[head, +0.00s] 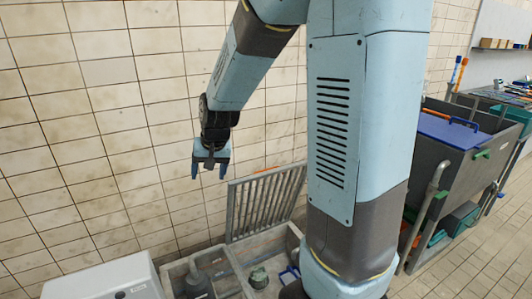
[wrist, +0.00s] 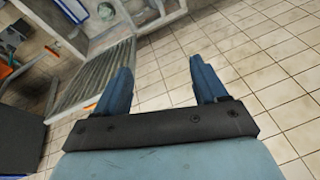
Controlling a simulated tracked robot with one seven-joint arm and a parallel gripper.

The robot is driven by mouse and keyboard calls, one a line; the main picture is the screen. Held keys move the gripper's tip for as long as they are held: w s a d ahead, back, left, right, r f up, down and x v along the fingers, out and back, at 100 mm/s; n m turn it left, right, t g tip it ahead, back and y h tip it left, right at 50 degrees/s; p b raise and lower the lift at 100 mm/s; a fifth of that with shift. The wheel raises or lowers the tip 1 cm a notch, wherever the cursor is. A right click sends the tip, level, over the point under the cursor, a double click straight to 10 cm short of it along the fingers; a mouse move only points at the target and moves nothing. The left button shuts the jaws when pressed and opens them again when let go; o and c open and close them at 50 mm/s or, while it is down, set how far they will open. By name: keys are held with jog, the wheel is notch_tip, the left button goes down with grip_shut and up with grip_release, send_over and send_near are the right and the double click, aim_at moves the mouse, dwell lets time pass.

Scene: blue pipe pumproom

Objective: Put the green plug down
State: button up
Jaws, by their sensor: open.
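My gripper (head: 209,175) is open and empty, with its two blue fingers pointing down in front of the tiled wall. In the wrist view its fingers (wrist: 161,66) stand apart with only tiles between them. A small rounded greenish thing (head: 259,279), which looks like the green plug, sits in the grey trough (head: 222,262) below and to the right of my gripper. A rounded thing (wrist: 106,11) at the top of the wrist view may be the same one. It is apart from my fingers. Its fine shape is too small to tell.
A slatted grate (head: 264,203) stands raised at the trough's back edge. A dark grey bottle-like thing (head: 196,280) and a blue handle (head: 290,272) are in the trough. A white box (head: 105,280) stands left. A grey cart with a blue lid (head: 450,130) is at right.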

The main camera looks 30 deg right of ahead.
jog(key=s+d+r+n+t, duration=0.1)
jog(key=s+d+r, duration=0.2)
jog(key=s+r, duration=0.4)
jog(key=s+d+r+n+t+h, duration=0.1)
jog(key=s+d+r, duration=0.2)
jog(key=s+r, duration=0.4)
jog(key=s, duration=0.8)
jog(key=shift+d+r+h, duration=0.3)
jog(key=shift+d, duration=0.1)
jog(key=shift+s, duration=0.1)
